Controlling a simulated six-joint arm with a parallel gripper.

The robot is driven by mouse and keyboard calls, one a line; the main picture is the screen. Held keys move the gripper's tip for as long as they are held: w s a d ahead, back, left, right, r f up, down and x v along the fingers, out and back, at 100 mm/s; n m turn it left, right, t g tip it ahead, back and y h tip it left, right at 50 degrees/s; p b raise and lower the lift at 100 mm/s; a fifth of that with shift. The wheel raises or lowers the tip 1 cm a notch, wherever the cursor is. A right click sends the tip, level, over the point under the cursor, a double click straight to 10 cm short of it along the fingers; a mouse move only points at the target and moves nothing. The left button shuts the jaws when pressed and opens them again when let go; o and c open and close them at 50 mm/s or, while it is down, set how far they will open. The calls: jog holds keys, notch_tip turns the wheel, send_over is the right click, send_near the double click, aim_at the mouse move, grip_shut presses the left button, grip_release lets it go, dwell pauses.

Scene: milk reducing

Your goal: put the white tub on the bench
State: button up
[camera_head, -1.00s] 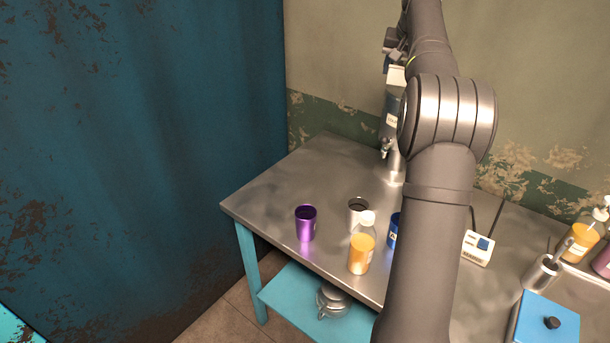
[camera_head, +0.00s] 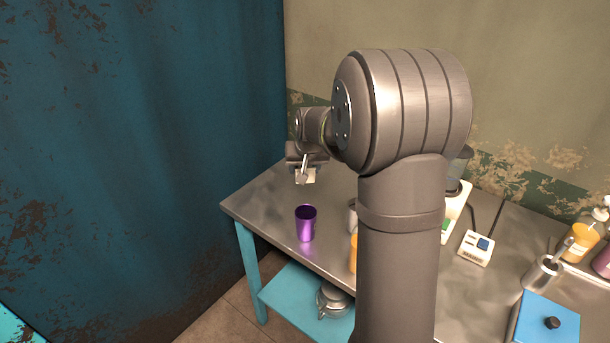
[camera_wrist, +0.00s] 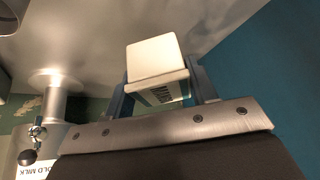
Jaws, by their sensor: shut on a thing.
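The white tub (camera_head: 305,177) is in my gripper (camera_head: 303,170), over the back left part of the steel bench (camera_head: 262,203). In the wrist view, the tub (camera_wrist: 152,56) sits between the two fingers of my gripper (camera_wrist: 158,88), with a dark printed label on its near side. The fingers are shut on it. The bench top (camera_wrist: 90,35) shows beyond the tub; I cannot tell how large the gap between them is. My arm hides the middle of the bench.
A purple cup (camera_head: 305,223) stands near the bench's front left. A steel cup (camera_head: 352,215) and an orange bottle (camera_head: 353,254) are partly hidden by my arm. A cold milk dispenser (camera_wrist: 35,150) with a tap stands at lower left in the wrist view. The bench's left end looks clear.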

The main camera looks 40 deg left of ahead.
jog(key=s+a+f, duration=0.2)
jog(key=a, duration=0.1)
jog(key=s+a+f, duration=0.2)
jog(key=a+f, duration=0.1)
jog(key=a, duration=0.1)
jog(key=s+a+f, duration=0.2)
jog(key=a, duration=0.1)
jog(key=shift+a+f, duration=0.2)
jog(key=shift+f, duration=2.2)
jog(key=shift+f, duration=0.2)
jog(key=o, duration=1.3)
jog(key=shift+r, duration=0.1)
jog(key=shift+r, duration=0.25)
jog(key=v, duration=1.1)
jog(key=shift+s+d+r, duration=0.1)
jog(key=shift+d+r, duration=0.05)
jog(key=shift+r, duration=0.15)
